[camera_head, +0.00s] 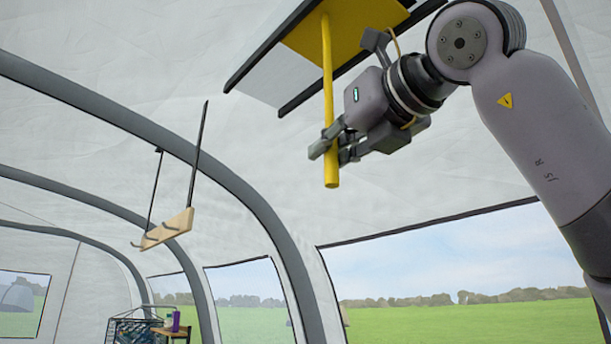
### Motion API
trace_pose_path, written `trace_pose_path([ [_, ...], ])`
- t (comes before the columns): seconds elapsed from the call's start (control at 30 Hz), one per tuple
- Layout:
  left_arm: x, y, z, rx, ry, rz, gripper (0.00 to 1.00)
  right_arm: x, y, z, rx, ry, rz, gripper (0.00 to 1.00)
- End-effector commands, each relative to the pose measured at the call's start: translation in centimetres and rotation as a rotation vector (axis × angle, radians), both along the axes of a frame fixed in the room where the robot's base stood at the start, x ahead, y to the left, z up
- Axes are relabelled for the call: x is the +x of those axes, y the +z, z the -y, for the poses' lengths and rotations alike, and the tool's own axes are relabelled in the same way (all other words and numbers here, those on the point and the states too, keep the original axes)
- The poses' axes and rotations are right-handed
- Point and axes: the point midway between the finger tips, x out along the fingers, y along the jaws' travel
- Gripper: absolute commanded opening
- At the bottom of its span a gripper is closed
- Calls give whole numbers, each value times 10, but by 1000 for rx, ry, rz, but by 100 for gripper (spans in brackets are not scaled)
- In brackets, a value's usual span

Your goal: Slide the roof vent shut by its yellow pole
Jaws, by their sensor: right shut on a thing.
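The yellow pole (328,80) hangs down from the roof vent's yellow panel (345,27) at the top of the view. The panel sits between two dark rails, and a pale opening (290,77) shows to its lower left. My right gripper (328,146) comes in from the right and is shut on the pole near its lower end. The pole's tip sticks out below the fingers. The panel's upper edge is cut off by the frame. My left gripper is not in view.
A wooden hanging rack (167,229) with hooks hangs on dark straps left of the pole. Grey tent arches (250,190) curve across the left and middle. A wire crate (135,330) and a small table with a purple bottle (176,321) stand far below. Air around the pole looks clear.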

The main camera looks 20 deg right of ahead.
Motion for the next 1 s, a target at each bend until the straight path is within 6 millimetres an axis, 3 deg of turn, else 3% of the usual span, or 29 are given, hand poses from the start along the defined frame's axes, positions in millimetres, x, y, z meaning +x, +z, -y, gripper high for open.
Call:
trace_pose_path([
  [0.07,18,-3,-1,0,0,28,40,-10,-3,3,-4,2,-5,0],
  [0.17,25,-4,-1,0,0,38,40,-18,-3,6,-3,2,-6,0],
  [0.43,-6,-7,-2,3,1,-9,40,-24,-2,9,-4,1,-9,0],
  [0.6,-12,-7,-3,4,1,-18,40,-24,-2,9,-4,1,-9,0],
  [0.63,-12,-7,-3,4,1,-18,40,-24,-2,9,-4,1,-9,16],
  [0.93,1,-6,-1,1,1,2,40,-23,-2,9,-3,1,-8,36],
  [1.0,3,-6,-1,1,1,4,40,-23,-2,9,-3,1,-8,36],
])
